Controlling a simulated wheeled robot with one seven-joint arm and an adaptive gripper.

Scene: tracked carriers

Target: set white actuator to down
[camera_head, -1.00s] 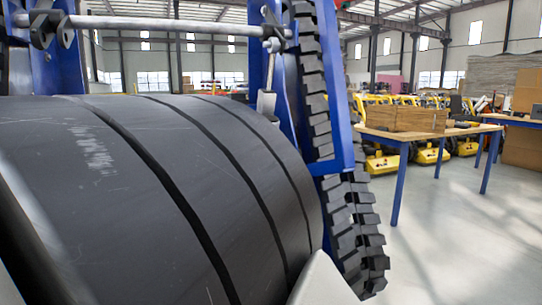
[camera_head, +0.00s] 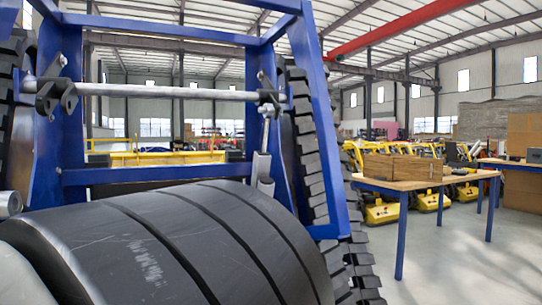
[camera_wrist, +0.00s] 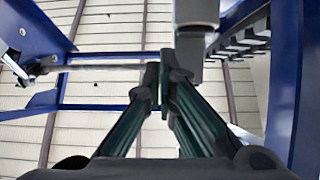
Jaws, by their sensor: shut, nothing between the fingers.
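A pale grey-white actuator (camera_head: 262,170) stands upright at the right end of a metal cross rod (camera_head: 170,91), by the right post of the blue frame (camera_head: 185,174). Its lower end is hidden behind the large dark roller. My gripper is not identifiable in the head view. In the wrist view my gripper (camera_wrist: 163,72) has its two dark green fingers together and empty, pointing up the picture. A pale grey block (camera_wrist: 196,30) shows just beyond and right of the fingertips; I cannot tell if it is the actuator or whether they touch. The rod (camera_wrist: 100,68) lies left of the fingertips.
The dark roller (camera_head: 150,240) fills the lower left. A black track (camera_head: 308,150) runs along the right post. A wooden table (camera_head: 425,183) with a wooden crate (camera_head: 400,167) stands right, before yellow machines (camera_head: 380,212). The floor at lower right is clear.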

